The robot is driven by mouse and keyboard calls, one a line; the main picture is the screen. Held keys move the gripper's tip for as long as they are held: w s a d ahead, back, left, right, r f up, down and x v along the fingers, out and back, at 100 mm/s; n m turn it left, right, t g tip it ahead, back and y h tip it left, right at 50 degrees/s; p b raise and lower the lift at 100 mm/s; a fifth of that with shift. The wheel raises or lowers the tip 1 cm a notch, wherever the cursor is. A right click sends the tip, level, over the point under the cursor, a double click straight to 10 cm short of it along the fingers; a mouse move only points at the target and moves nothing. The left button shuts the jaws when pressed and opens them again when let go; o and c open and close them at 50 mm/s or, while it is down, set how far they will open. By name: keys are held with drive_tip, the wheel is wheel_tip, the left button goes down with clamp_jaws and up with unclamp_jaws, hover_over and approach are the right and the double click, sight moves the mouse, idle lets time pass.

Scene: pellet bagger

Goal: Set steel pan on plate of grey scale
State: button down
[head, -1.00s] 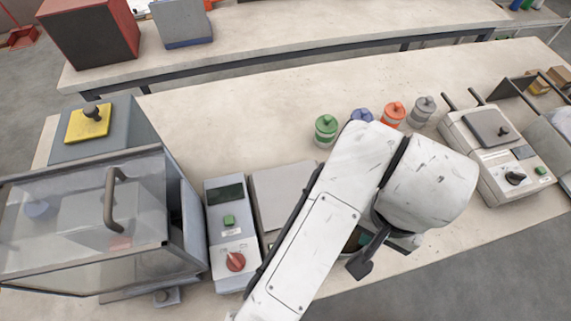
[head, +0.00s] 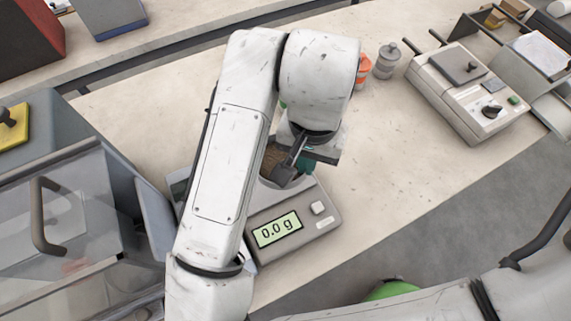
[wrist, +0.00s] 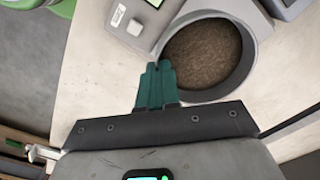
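The steel pan (wrist: 250,62) is round with a grey wall and holds brown pellets. It fills the upper right of the wrist view. In the head view, its brown contents (head: 272,158) show only partly behind my arm. My gripper (wrist: 157,75) has teal fingers close together at the pan's rim, and they appear shut on it. The grey scale (head: 325,215) lies below the pan, and its display reads 0.0 g. Its plate is mostly hidden by the pan and arm. I cannot tell whether the pan touches the plate.
A clear-lidded box (head: 60,215) with a handle stands at left. Orange (head: 361,68) and grey (head: 386,60) jars stand behind my arm. A beige machine (head: 468,95) with a black knob stands at right. The bench between scale and machine is clear.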

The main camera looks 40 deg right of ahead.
drive_tip(key=w+f, duration=0.2)
drive_tip(key=f, duration=0.1)
drive_tip(key=w+f, duration=0.3)
drive_tip(key=shift+w+f, duration=0.15)
drive_tip(key=shift+f, duration=1.45)
drive_tip(key=shift+f, duration=0.1)
drive_tip(key=shift+f, duration=0.1)
drive_tip(key=c, duration=1.4)
unclamp_jaws()
drive_tip(key=shift+o, duration=0.2)
wheel_tip(320, 180, up, 12)
drive_tip(key=shift+r+p, duration=0.2)
drive_tip(key=shift+p, duration=0.1)
